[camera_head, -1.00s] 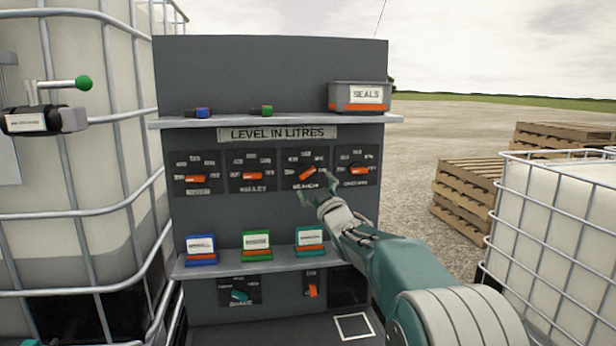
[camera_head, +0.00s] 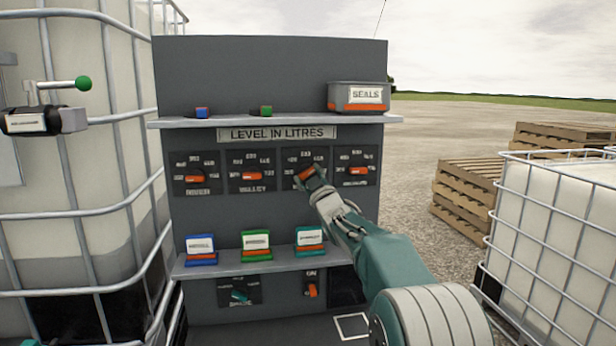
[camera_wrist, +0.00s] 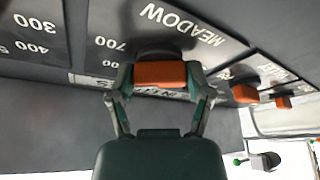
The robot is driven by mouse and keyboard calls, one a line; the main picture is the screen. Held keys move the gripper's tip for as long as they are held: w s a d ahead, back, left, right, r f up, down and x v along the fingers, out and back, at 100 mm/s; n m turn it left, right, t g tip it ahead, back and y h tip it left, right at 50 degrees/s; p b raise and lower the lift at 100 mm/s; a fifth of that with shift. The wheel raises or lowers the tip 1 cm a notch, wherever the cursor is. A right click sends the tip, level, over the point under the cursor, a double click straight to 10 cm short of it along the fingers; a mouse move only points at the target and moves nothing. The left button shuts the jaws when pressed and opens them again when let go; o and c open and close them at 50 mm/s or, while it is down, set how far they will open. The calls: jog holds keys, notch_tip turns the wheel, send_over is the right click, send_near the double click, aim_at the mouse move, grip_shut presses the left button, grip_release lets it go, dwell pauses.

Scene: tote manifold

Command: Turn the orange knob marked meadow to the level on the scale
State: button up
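The orange knob (camera_wrist: 160,73) beside the MEADOW label (camera_wrist: 182,24) is straight ahead in the wrist view. In the head view this knob (camera_head: 305,174) is the third from the left in the upper row, sits tilted, and is partly covered by my gripper (camera_head: 309,178). In the wrist view, my gripper (camera_wrist: 160,80) has one finger at each end of the knob, apparently touching both. A 700 mark (camera_wrist: 110,43) shows on the dial plate. Much of the scale is hidden or too small to read.
Other orange knobs (camera_head: 195,179) (camera_head: 252,176) (camera_head: 358,171) share the row. A shelf (camera_head: 225,265) with coloured card holders lies below. Another shelf (camera_head: 290,121) with a SEALS bin (camera_head: 345,87) is above. Caged tanks (camera_head: 560,215) stand on both sides.

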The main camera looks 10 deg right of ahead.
jog(key=shift+f+n+g+y, duration=0.1)
jog(key=shift+n+g+y, duration=0.5)
jog(key=shift+n, duration=1.2)
jog(key=o, duration=1.1)
jog(key=shift+w+a, duration=0.1)
jog(key=shift+o, duration=0.2)
jog(key=shift+s+d, duration=0.2)
jog(key=shift+s, duration=0.35)
jog(key=v, duration=1.1)
jog(key=shift+f, duration=0.2)
